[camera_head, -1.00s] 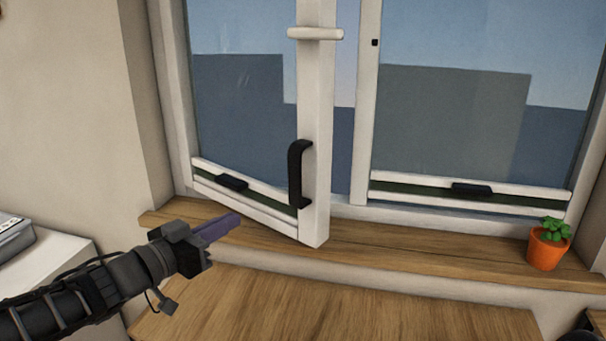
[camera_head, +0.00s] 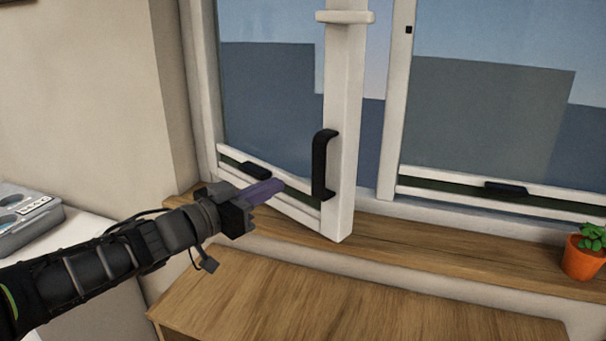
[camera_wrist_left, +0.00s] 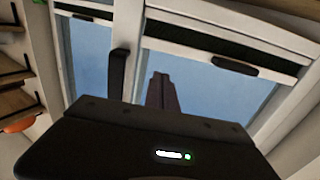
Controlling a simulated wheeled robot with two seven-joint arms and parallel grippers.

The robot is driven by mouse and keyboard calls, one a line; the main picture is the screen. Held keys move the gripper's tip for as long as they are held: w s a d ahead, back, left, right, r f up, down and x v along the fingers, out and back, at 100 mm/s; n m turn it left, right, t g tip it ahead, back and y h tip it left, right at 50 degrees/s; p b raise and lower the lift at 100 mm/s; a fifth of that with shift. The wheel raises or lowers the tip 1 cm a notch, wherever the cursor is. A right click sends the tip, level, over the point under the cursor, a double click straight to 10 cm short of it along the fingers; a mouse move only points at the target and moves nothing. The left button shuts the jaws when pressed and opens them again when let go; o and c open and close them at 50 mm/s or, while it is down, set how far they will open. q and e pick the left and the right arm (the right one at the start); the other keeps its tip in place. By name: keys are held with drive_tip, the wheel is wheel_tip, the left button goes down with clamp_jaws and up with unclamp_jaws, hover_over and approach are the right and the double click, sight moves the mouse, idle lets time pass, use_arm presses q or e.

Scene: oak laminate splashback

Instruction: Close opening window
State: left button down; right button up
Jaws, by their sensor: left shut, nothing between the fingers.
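The left window sash (camera_head: 344,130) has a white frame and stands ajar, its handle-side edge swung out over the wooden sill. A black upright handle (camera_head: 322,165) is on that edge; it also shows in the left wrist view (camera_wrist_left: 117,75). The right pane (camera_head: 480,110) sits in the window frame. My left gripper (camera_head: 268,190) is shut and empty, with purple-grey fingers pointing toward the sash, left of the handle. In the left wrist view its fingers (camera_wrist_left: 161,92) are together, apart from the handle in the picture. My right gripper is not in view.
An orange pot with a green plant (camera_head: 584,254) stands on the right of the wooden sill (camera_head: 460,232). A wooden surface (camera_head: 330,300) lies below. A grey box (camera_head: 28,220) sits on a white surface at the left.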

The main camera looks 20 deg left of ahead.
use_arm(q)
drive_tip(key=x, duration=0.9)
drive_tip(key=shift+w, duration=0.1)
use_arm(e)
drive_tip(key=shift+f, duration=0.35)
